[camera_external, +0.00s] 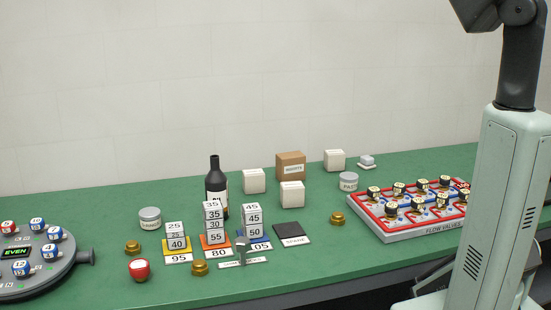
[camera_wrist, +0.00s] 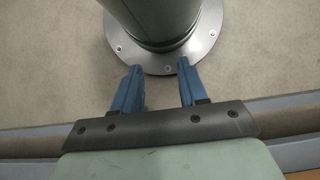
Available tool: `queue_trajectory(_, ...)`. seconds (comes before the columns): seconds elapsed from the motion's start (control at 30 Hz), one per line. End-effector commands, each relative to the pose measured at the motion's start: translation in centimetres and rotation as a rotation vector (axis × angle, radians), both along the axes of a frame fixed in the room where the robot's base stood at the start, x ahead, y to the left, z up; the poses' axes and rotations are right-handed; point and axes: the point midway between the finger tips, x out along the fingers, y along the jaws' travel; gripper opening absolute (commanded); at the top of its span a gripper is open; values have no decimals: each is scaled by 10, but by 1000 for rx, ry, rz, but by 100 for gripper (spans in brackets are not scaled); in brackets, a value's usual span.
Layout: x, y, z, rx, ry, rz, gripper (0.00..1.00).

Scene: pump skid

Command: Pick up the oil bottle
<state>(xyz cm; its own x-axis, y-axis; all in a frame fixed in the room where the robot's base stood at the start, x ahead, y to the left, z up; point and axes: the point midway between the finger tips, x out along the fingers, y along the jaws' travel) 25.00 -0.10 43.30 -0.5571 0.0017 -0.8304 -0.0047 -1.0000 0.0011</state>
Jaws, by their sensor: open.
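The oil bottle (camera_external: 215,182) is a dark, tall bottle with a narrow neck and a pale label. It stands upright on the green table (camera_external: 120,205), behind the stacks of numbered blocks, which hide its lower part. My gripper (camera_wrist: 158,70) shows in the wrist view with its two blue fingers apart and nothing between them. It is far from the bottle, and the bottle is not in the wrist view. In the external view only part of my arm shows at the right; my gripper is out of that picture.
Numbered block stacks (camera_external: 213,225) stand close in front of the bottle. White cubes (camera_external: 254,181) and a cardboard box (camera_external: 291,165) are to its right, and a grey tin (camera_external: 150,218) is to its left. A flow valves tray (camera_external: 398,235) is at right, a round dial (camera_external: 75,262) at left.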

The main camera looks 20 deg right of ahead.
Motion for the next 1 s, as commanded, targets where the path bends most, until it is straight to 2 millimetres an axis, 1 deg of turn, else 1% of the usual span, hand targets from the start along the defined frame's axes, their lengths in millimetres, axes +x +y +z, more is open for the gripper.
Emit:
queue_trajectory(0.3,0,0,0,0,0,0,43)
queue_trajectory(0.47,0,0,0,0,0,0,58)
queue_trajectory(0.5,0,0,0,0,0,0,60)
queue_trajectory(0.77,1,3,-1,5,-3,0,60)
queue_trajectory(0.87,6,14,-3,26,-13,-1,60)
queue_trajectory(0.97,14,36,-7,66,-32,-6,60)
queue_trajectory(1.0,17,47,-9,87,-41,-8,60)
